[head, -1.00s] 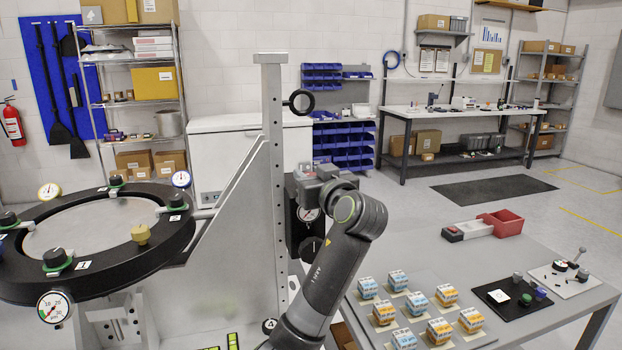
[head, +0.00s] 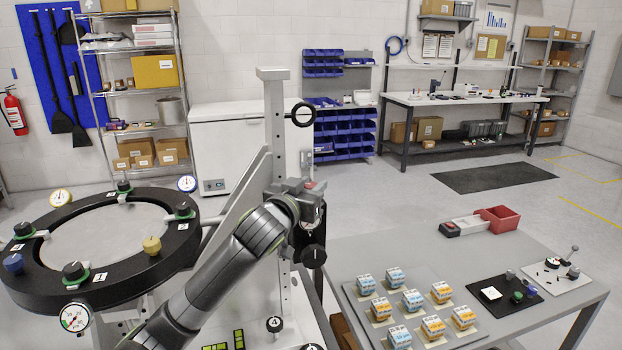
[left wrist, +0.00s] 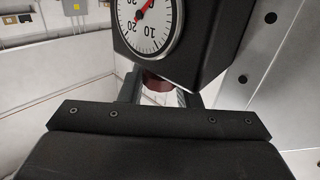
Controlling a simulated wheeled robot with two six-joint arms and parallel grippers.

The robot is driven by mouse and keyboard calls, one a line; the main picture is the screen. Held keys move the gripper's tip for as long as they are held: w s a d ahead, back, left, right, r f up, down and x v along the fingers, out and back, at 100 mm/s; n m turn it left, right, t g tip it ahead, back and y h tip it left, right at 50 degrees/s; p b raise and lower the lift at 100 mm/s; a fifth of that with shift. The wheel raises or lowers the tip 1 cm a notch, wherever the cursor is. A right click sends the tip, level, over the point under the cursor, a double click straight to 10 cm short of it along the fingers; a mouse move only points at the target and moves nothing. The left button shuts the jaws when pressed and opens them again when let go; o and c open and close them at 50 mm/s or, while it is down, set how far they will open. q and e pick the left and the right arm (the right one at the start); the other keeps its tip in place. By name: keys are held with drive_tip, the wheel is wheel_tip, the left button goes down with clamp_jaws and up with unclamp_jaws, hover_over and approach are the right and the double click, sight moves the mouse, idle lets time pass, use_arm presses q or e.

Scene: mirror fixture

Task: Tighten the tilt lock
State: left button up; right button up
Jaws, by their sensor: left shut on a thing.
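My left gripper (head: 310,200) is at the upright post, beside a dark housing. In the left wrist view, the gripper (left wrist: 160,88) is shut on a dark red knob (left wrist: 157,80) under the housing (left wrist: 195,50), the knob mostly hidden between the fingers. I cannot tell for sure that this is the tilt lock. A white dial with a red needle (left wrist: 150,22) is on the housing, cut off at the top. A black knob (head: 313,256) sits below the gripper on the post side. The black mirror ring (head: 110,290) is at the left. My right gripper is out of view.
The upright post (head: 274,130) carries a black ring (head: 302,115). The ring frame has several knobs, including a yellow one (head: 151,245), and dials. The grey table (head: 400,245) at right holds several small boxes, a red bin (head: 500,220) and a black plate (head: 505,294).

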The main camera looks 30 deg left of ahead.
use_arm(q)
drive_tip(key=shift+r+m+h+p, duration=0.1)
drive_tip(key=shift+m+h+p, duration=0.2)
drive_tip(key=shift+m+h, duration=0.5)
drive_tip(key=shift+h, duration=0.5)
drive_tip(key=o, duration=1)
